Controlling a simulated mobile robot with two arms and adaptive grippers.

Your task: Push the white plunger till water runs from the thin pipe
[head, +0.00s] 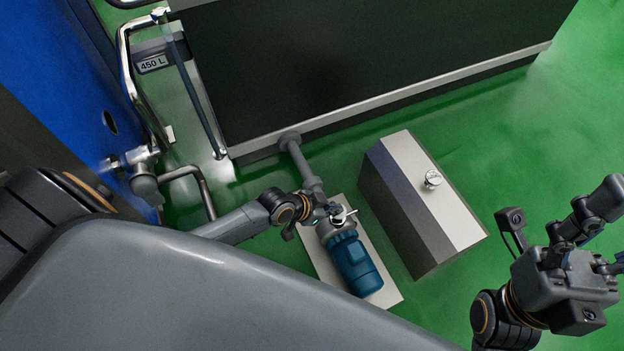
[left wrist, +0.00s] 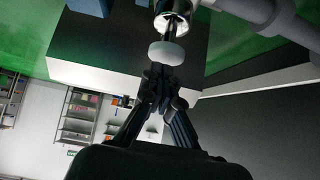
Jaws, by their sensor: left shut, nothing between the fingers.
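The white plunger (left wrist: 167,53) is a round white knob in front of a shiny metal fitting (left wrist: 172,18) in the left wrist view. My left gripper (left wrist: 160,72) is shut and empty, its fingertips right at the knob. I cannot tell whether they touch it. In the head view my left gripper (head: 326,209) is above the pump end beside the grey pipe, and the plunger cannot be made out clearly there. I cannot pick out the thin pipe for sure, and no running water shows.
A blue pump motor (head: 354,262) sits on a pale base. A grey pipe (head: 302,163) runs from it to a large dark tank (head: 370,60). A metal box (head: 405,215) with a small knob stands right of the pump. Green floor (head: 500,160) is free beyond the box.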

